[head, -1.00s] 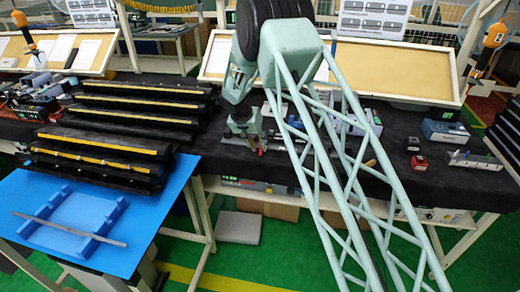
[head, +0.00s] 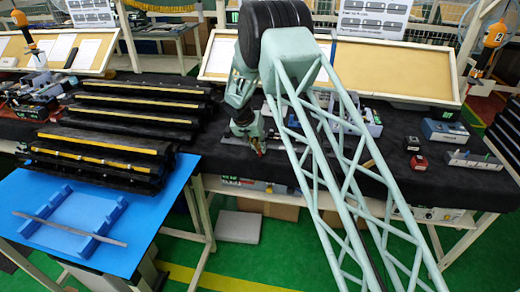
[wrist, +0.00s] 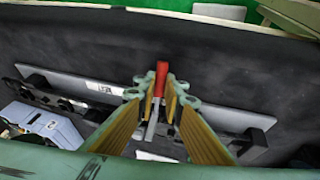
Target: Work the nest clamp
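The nest clamp has a red handle (wrist: 161,78) on a grey metal lever (wrist: 152,122). It stands up at the middle of a long dark fixture with a grey bar (wrist: 90,88) in the wrist view. My gripper (wrist: 162,85) has its two yellow-padded fingers on either side of the handle. The gap there is narrow, and I cannot tell whether the pads press on it. In the head view my gripper (head: 258,146) is low over the black bench, and the clamp there is mostly hidden by it. The clamp's base is partly hidden between the fingers.
A blue-grey block (wrist: 48,124) sits left of the fixture in the wrist view. Black racks with yellow strips (head: 105,145) and a blue table (head: 150,215) stand left in the head view. Small tools and a grey rail (head: 473,160) lie on the right of the bench.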

